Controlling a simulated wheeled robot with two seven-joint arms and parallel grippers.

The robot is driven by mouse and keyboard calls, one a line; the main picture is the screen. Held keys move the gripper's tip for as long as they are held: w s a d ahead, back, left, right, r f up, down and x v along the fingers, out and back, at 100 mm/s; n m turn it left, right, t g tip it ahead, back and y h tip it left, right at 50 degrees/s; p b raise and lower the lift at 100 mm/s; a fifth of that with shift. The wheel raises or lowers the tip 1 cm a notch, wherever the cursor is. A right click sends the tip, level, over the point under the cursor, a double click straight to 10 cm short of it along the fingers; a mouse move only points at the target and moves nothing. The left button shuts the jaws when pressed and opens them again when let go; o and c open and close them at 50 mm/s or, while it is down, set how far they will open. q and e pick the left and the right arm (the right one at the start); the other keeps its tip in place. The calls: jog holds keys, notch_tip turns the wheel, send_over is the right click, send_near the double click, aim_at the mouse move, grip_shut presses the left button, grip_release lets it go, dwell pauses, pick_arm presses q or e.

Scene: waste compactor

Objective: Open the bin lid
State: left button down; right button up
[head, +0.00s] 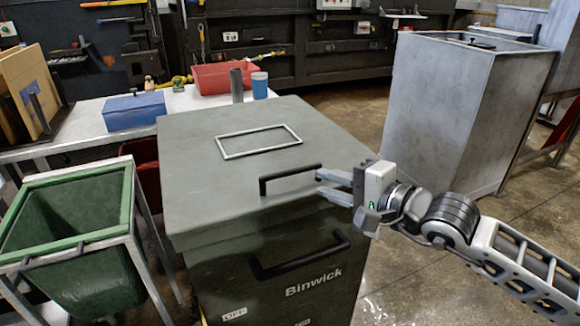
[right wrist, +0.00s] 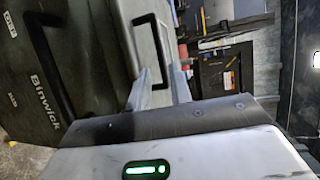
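The bin is a dark grey-green box marked "Binwick" (head: 225,270), with its flat lid (head: 205,190) lying closed on top. A black bar handle (head: 285,175) is fixed near the lid's front edge. It also shows in the right wrist view (right wrist: 163,48). A second black handle (head: 300,260) is on the front face. My right gripper (head: 319,182) is at the right end of the lid handle, its two fingers apart. In the right wrist view the fingers (right wrist: 160,82) lie close around the handle's near end; contact is unclear. My left gripper is out of view.
A thin rectangular frame (head: 222,146) is on the lid. A green bin in a metal stand (head: 128,215) is at left. A workbench (head: 88,137) with a blue box (head: 135,112) and red tray (head: 222,77) is behind. A tall grey container (head: 440,115) stands right.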

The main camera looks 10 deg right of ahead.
aim_at(293, 173)
jog(key=p+x, duration=0.1)
jog(key=x, duration=0.9)
jog(key=shift+c, duration=0.3)
grip_shut()
